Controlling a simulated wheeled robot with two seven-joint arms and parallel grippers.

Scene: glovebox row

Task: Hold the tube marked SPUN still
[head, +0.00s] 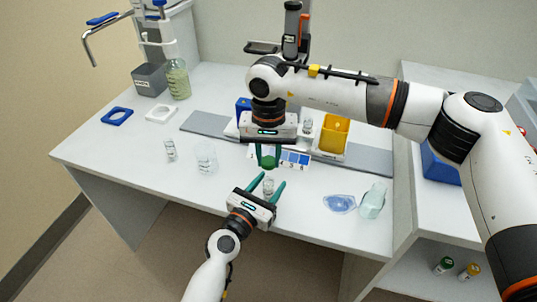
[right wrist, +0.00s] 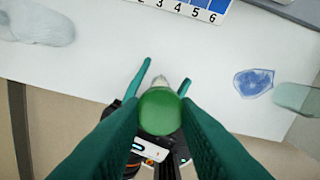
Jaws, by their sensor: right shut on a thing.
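My right gripper (head: 268,163) reaches down from above, shut on a green cap. In the right wrist view the round green cap (right wrist: 160,111) sits between its two fingers. A small clear tube (head: 268,187) with a pale label shows straight below the cap; the label is too small to read, and the joint between cap and tube is not clear. My left gripper (head: 268,188) comes from below near the table's front edge. Its green fingers stand apart on either side of the tube, with a gap showing. It also appears behind the cap in the right wrist view.
A numbered blue-and-white strip (head: 295,158) and a yellow bin (head: 334,134) lie behind the grippers.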

